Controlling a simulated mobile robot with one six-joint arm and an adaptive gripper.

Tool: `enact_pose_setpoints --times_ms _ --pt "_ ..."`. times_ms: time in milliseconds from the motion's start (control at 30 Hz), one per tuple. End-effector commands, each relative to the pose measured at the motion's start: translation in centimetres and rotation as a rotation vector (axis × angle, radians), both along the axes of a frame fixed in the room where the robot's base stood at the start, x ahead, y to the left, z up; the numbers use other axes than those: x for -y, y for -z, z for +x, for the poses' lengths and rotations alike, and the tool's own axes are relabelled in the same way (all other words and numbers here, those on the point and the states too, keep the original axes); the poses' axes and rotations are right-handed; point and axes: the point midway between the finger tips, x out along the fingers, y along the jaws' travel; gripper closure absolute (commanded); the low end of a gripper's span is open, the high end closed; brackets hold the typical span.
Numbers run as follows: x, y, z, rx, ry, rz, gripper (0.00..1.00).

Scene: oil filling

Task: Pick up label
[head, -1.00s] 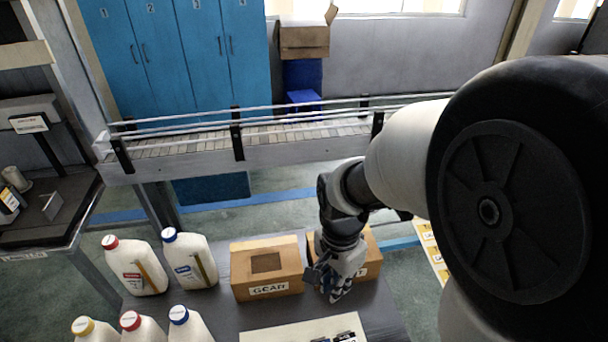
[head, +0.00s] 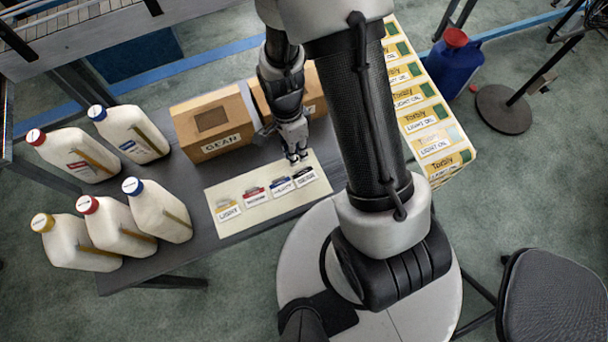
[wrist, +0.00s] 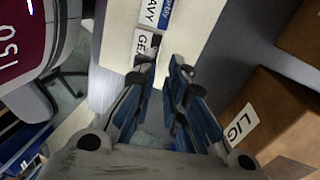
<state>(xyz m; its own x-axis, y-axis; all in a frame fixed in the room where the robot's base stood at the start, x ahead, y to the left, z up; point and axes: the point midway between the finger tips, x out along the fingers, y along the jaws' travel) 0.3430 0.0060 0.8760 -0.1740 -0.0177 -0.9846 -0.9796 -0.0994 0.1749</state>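A pale board (head: 240,188) on the table carries a row of labels: a yellow LIGHT label (head: 228,212), a red label (head: 255,196), a blue HEAVY label (head: 281,186) and a dark-topped GEAR label (head: 306,175) at the right end. My gripper (head: 297,158) points down near the board's far edge, close to the HEAVY and GEAR labels. In the wrist view, my fingers (wrist: 164,68) are apart with nothing between them. The GEAR label (wrist: 143,44) lies just beyond the left fingertip, with the HEAVY label (wrist: 154,12) past it. My height above the board is unclear.
A box marked GEAR (head: 215,123) and a second box (head: 315,88), partly hidden by my arm, stand behind the board. Several white jugs (head: 128,222) stand at left. A yellow-and-white carton stack (head: 420,112) and a blue container (head: 455,66) are at right.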

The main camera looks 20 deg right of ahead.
Motion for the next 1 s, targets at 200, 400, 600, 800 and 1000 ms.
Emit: enact_pose_setpoints --times_ms 200,400,600,800,1000 --pt "0.0 1.2 -0.2 0.001 0.0 0.0 0.88" --pt "0.1 3.7 -0.9 -0.002 0.0 0.0 0.88" --pt "0.2 6.0 -1.3 -0.001 0.001 0.0 0.88" --pt "0.2 5.9 -1.3 0.001 0.001 0.0 0.88" --pt "0.2 5.9 -1.3 0.001 0.0 0.0 1.0"
